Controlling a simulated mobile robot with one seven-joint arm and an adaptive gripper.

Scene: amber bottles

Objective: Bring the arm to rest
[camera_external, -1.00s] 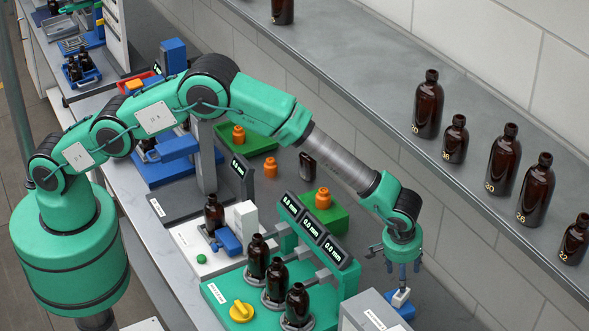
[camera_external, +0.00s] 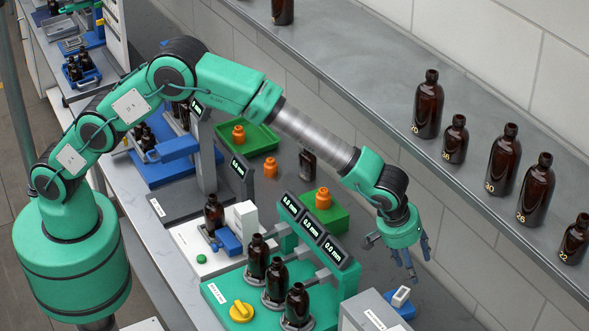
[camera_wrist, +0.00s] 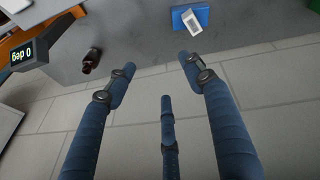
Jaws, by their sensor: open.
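My gripper (camera_external: 407,262) hangs at the end of the green arm (camera_external: 230,82), above the right side of the bench. Its blue fingers are spread and hold nothing. The same white block (camera_wrist: 192,20) and blue base (camera_wrist: 180,17) lie near the top of the wrist view.
Amber bottles (camera_external: 503,160) stand on the grey shelf (camera_external: 400,60) at right. Three bottles (camera_external: 276,280) stand on a green fixture (camera_external: 225,290) with displays (camera_external: 313,229). A dark bottle (camera_wrist: 91,60) lies on the bench.

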